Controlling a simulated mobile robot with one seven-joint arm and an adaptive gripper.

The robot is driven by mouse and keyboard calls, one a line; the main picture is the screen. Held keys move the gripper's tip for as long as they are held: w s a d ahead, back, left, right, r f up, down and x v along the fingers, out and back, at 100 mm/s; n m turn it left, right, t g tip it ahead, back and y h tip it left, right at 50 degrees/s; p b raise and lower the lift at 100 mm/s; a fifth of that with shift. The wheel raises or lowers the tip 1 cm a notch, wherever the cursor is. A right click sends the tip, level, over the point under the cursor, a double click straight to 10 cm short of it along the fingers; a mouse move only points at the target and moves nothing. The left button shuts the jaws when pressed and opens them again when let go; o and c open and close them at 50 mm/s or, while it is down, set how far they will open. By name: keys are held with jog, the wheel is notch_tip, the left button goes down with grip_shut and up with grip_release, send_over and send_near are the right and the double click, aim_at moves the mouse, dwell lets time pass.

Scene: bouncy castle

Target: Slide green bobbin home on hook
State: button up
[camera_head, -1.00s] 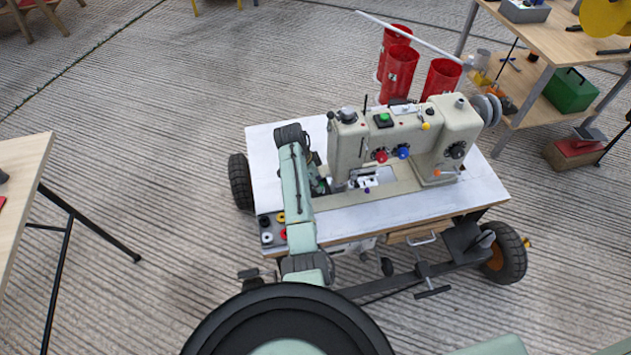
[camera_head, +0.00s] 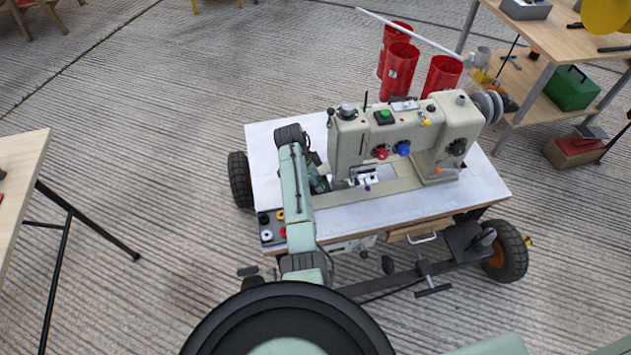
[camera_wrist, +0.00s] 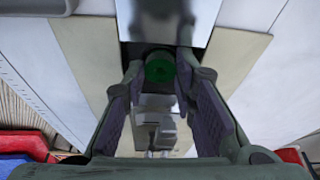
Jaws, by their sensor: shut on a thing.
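The green bobbin (camera_wrist: 160,68) is between the fingertips of my gripper (camera_wrist: 160,78) in the wrist view. My gripper is shut on it. A dark opening (camera_wrist: 134,52) lies right beside and behind the bobbin, at the edge of a shiny metal plate (camera_wrist: 188,28). The hook itself cannot be made out, and I cannot tell whether the bobbin touches it. In the head view my gripper (camera_head: 321,184) is low at the left end of the beige sewing machine (camera_head: 405,130), partly hidden by my arm. The bobbin cannot be made out there.
A small grey tray (camera_head: 268,246) with black, yellow, white and red bobbins sits at the white table's (camera_head: 400,216) front left corner. The machine's head and presser foot (camera_head: 364,178) stand close to the right of my gripper. Red bins (camera_head: 399,72) stand behind the table.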

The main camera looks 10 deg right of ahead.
jog(key=shift+r, duration=0.15)
jog(key=shift+f, duration=0.35)
dwell(0.9)
jog(key=o, duration=0.9)
jog(key=shift+o, duration=0.2)
jog(key=shift+r, duration=0.1)
jog(key=v, duration=1.1)
jog(key=shift+r, duration=0.4)
jog(key=shift+a, duration=0.15)
